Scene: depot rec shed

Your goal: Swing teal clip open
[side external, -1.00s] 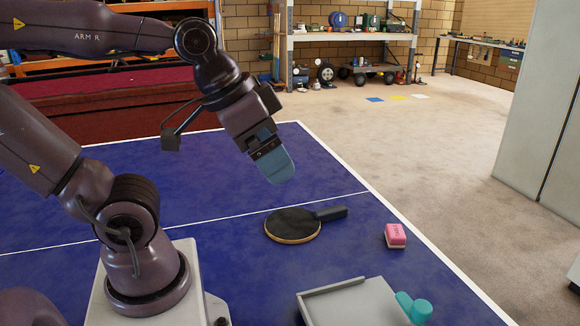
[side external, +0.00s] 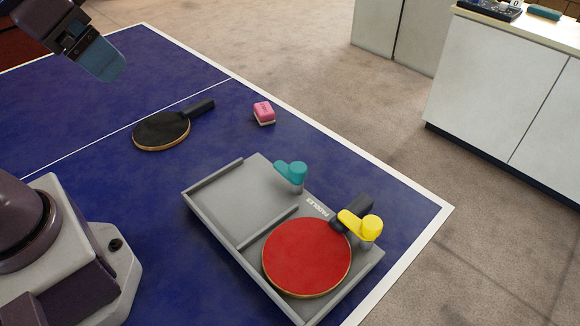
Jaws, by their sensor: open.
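The teal clip (side external: 291,171) stands on the far edge of a grey tray (side external: 214,222), beside the tray's empty left compartment. Its arm points left from its round knob. A yellow clip (side external: 361,224) on the same edge lies across the dark handle of a red paddle (side external: 306,257) in the right compartment. A black paddle (side external: 161,131) lies on the blue table outside the tray. My gripper (side external: 106,64) is at the upper left, above the table and well away from the teal clip. It is open, with nothing seen in it.
A pink and white block (side external: 264,113) lies on the blue table (side external: 84,213) behind the tray. The table's white-lined right edge (side external: 400,186) runs close past the tray. The table left of the black paddle is clear. White cabinets (side external: 495,85) stand beyond the floor.

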